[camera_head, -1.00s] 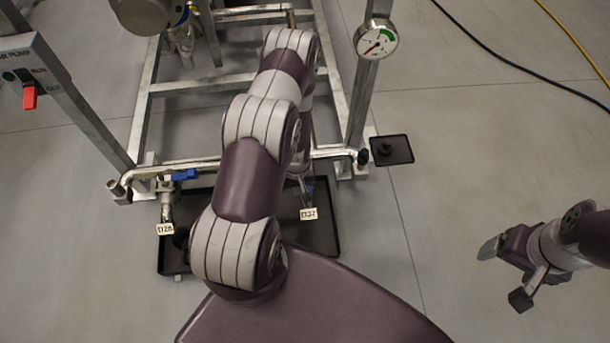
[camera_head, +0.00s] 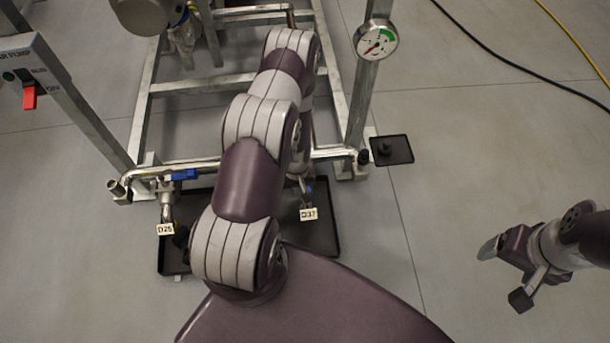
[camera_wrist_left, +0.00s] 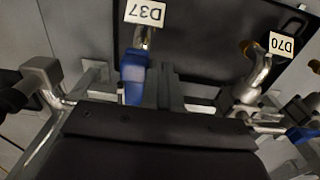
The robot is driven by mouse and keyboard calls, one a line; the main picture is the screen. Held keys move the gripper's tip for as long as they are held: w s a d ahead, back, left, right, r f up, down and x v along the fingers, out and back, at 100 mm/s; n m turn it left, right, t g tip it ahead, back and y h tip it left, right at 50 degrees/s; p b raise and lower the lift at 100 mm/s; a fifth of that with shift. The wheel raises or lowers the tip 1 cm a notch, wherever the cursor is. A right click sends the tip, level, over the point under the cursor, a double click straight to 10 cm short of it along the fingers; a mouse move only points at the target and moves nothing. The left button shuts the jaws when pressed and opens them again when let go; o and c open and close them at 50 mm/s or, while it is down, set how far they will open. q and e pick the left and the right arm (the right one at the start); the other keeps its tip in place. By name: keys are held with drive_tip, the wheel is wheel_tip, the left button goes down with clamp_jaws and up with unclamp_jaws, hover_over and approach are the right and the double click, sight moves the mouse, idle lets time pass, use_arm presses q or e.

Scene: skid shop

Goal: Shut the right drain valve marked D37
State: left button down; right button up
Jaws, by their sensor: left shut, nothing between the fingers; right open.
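The D37 valve shows by its white tag (camera_head: 309,213) and a sliver of blue handle (camera_head: 308,188) beside my left arm, which hides most of it. In the left wrist view its blue handle (camera_wrist_left: 133,78) lies roughly in line with the spout above the D37 tag (camera_wrist_left: 145,12). My left gripper (camera_wrist_left: 167,88) is shut and empty, its fingers close beside the handle's right side; I cannot tell whether they touch. In the head view its fingertips are hidden by my arm. My right gripper (camera_head: 490,248) is open and empty over bare floor at the right.
Another valve with a blue handle (camera_head: 184,175) and its own tag (camera_head: 165,229) is at left. The wrist view shows a neighbouring tag (camera_wrist_left: 282,45), apparently D70. A black drip tray (camera_head: 173,262) lies below. A gauge (camera_head: 376,39) stands on a frame post.

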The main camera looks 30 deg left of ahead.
use_arm(q)
drive_tip(key=shift+d, duration=0.1)
idle(0.4)
drive_tip(key=shift+w+d, duration=0.55)
drive_tip(key=shift+d, duration=0.3)
drive_tip(key=shift+w+d, duration=0.8)
drive_tip(key=shift+w+d+b, duration=0.35)
drive_tip(key=shift+w+d, duration=0.3)
drive_tip(key=shift+w, duration=0.4)
